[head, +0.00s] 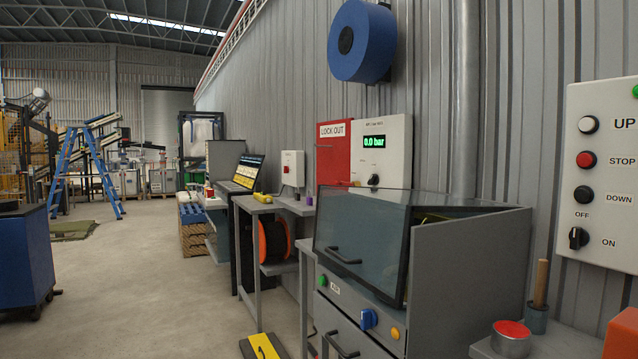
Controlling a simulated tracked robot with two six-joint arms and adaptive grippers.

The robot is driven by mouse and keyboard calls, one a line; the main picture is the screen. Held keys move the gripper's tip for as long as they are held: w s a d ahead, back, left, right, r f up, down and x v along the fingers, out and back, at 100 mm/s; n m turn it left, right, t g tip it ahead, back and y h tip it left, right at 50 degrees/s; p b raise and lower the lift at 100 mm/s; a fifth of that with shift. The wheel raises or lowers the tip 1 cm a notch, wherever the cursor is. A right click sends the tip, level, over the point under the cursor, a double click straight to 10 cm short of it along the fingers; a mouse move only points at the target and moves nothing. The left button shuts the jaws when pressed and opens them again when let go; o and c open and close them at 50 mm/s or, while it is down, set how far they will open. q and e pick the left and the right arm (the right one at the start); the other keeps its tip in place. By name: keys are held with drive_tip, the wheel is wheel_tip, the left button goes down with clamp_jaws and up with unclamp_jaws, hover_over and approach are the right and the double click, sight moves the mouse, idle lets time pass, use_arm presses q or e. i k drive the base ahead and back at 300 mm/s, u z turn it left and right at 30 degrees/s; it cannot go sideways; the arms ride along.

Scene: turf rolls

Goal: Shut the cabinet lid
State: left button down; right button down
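The grey cabinet (468,285) stands at the lower right against the corrugated wall. Its lid (350,225) is a dark, see-through panel with a black bar handle (344,257) low on its front. The lid slopes down over the cabinet's front, with its lower edge just above the control panel. I cannot tell whether a gap remains along that edge. Something yellow-green shows dimly under the clear top. Neither of my grippers is in view.
A green button (323,281), blue knob (368,318) and orange button (395,333) sit below the lid. A red tin (511,338) and a wooden-handled tool (539,290) stand to the right. The floor (170,290) at left is mostly clear, with a blue cabinet (25,262) at its edge.

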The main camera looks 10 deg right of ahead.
sight(420, 201)
drive_tip(key=z, duration=0.15)
drive_tip(key=i, duration=1)
drive_tip(key=z, duration=0.55)
